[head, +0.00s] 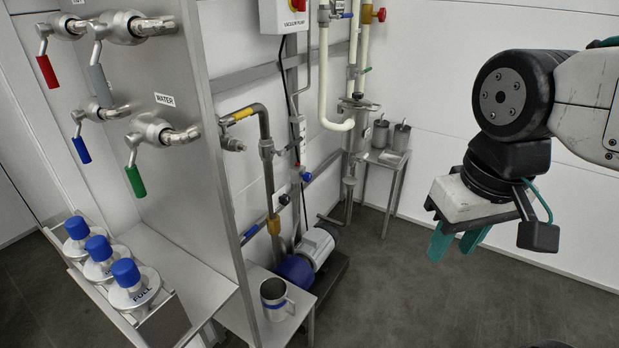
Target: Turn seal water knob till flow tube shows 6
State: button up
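My gripper (457,243) has teal fingers and hangs at the right of the head view, well away from the pipework. Its fingers are apart with nothing between them. A small blue knob (306,176) sits on the pipe stand in the middle, and a dark knob (284,199) is lower left of it. I cannot tell which is the seal water knob. A narrow upright fitting (301,130) above the blue knob may be the flow tube; its reading is too small to make out.
A pump with a blue and silver motor (316,246) stands below the pipes. A metal jug (274,297) is on a low bench in front. A steel panel with colored valve handles (133,180) fills the left. Open floor (420,310) lies below my gripper.

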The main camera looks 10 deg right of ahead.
aim_at(307, 177)
jog(key=k, duration=0.4)
jog(key=z, duration=0.95)
jog(key=i, duration=1.25)
jog(key=u, duration=0.7)
